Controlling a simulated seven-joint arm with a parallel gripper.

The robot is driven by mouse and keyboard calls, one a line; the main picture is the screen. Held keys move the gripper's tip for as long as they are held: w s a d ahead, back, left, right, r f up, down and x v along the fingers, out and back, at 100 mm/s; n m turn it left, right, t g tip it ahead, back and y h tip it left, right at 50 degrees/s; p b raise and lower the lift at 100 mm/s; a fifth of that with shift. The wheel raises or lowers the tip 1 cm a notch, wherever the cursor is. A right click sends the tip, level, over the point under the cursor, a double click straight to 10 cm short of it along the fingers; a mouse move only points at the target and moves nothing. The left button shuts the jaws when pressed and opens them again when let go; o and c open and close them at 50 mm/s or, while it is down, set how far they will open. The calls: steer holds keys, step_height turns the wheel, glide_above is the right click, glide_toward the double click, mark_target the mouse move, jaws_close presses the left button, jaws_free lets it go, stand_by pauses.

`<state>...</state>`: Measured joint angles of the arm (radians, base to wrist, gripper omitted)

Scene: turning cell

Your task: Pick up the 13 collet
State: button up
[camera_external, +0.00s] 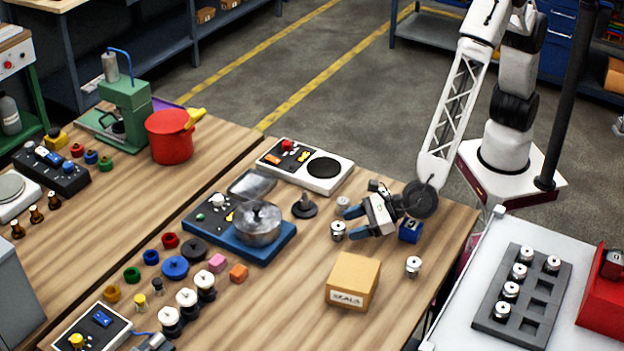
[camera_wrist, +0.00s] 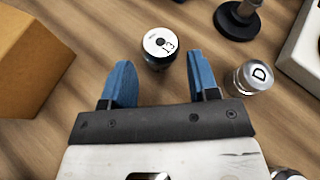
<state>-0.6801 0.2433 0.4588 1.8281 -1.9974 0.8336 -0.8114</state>
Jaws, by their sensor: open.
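The 13 collet (camera_wrist: 159,43) is a small silver cylinder with a white top marked "13" and a dark lower body. In the wrist view it shows just ahead of and partly between the fingertips of my gripper (camera_wrist: 160,62). The blue fingers are apart, with nothing held. In the external view the collet (camera_external: 338,231) stands on the wooden table, just left of my gripper (camera_external: 351,222). My gripper is tilted and low over the table. I cannot tell its exact height above the collet.
A silver piece marked "D" (camera_wrist: 250,77) stands close beside the right finger. A dark round stand (camera_external: 304,206) lies farther left. A cardboard box (camera_external: 352,280) is in front, a blue block (camera_external: 410,230) right. Another silver piece (camera_external: 413,266) stands near the table's right edge.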

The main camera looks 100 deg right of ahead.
mark_target(341, 228)
steer(key=shift+x, duration=1.85)
steer(key=c, duration=0.7)
